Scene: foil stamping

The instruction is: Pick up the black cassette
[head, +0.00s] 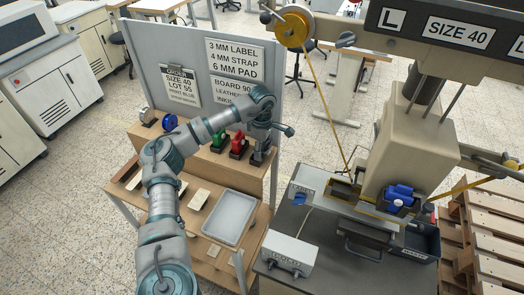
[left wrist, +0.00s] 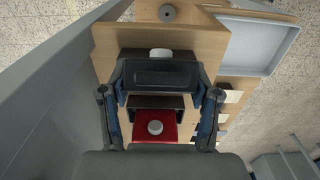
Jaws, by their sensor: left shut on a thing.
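The black cassette (left wrist: 160,73) sits between the two fingers of my left gripper (left wrist: 162,88) in the left wrist view, and the gripper is shut on it. In the head view my left gripper (head: 264,143) points down at the right end of the wooden shelf, with the black cassette (head: 257,158) under it, partly hidden. I cannot tell whether the cassette is clear of the shelf. My right gripper is not in view.
A red cassette (head: 238,146) stands just left of it, with a green cassette (head: 219,142) and a blue spool (head: 169,122) farther left. A grey panel (head: 190,60) rises behind. A grey tray (head: 230,217) lies on the lower bench. The stamping press (head: 412,150) stands right.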

